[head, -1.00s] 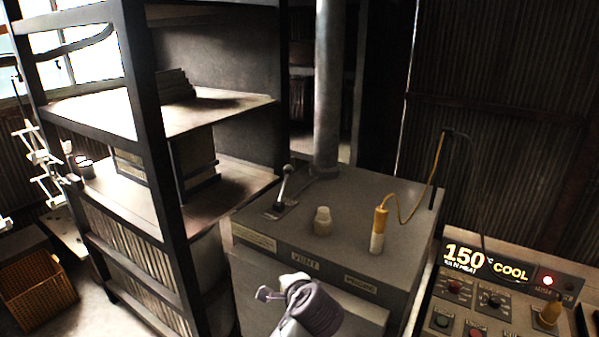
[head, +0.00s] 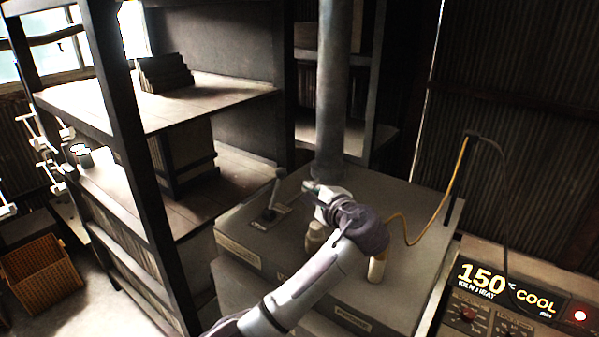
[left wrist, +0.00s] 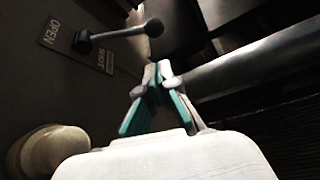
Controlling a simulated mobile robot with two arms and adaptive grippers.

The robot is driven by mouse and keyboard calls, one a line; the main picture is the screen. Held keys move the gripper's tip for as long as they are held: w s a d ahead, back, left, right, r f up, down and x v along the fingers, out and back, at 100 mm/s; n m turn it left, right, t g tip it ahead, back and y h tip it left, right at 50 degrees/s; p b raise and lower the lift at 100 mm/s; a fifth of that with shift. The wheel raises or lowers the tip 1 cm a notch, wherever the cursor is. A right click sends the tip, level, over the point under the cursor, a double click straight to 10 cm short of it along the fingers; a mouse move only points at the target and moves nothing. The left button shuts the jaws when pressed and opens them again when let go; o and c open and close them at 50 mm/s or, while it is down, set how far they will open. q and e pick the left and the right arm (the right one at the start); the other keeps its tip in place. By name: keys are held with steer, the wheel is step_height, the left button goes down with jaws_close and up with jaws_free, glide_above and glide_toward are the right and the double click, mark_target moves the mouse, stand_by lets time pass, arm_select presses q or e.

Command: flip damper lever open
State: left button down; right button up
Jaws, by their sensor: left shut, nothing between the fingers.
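The damper lever (head: 273,193) stands up from its small plate on top of the grey box (head: 232,222), leaning slightly toward the pipe. It has a dark round knob. In the left wrist view the lever (left wrist: 118,34) crosses the upper left, with its knob (left wrist: 154,27) just beyond my fingertips. The plate (left wrist: 55,30) there reads OPEN at one end and SHUT at the other. My left gripper (head: 310,187) is shut and empty, to the right of the lever; it also shows in the left wrist view (left wrist: 157,72). A gap shows between fingers and lever. My right gripper is out of view.
A vertical pipe (head: 332,90) rises behind my gripper. A pale knob (head: 316,238) and a yellow-corded handle (head: 377,268) stand on the box beneath my arm. Shelving (head: 150,200) stands to the left; a control panel (head: 510,290) is at the right.

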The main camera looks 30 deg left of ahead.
mark_target(277, 190)
arm_select(q)
steer(key=p+x, duration=0.4)
steer(key=x, duration=0.5)
steer(key=shift+w+a, duration=0.2)
steer(key=shift+a, duration=0.15)
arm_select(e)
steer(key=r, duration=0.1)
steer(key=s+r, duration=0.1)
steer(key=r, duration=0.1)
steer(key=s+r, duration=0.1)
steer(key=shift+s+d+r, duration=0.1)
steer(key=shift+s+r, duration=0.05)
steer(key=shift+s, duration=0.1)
arm_select(q)
steer(key=shift+f, duration=0.15)
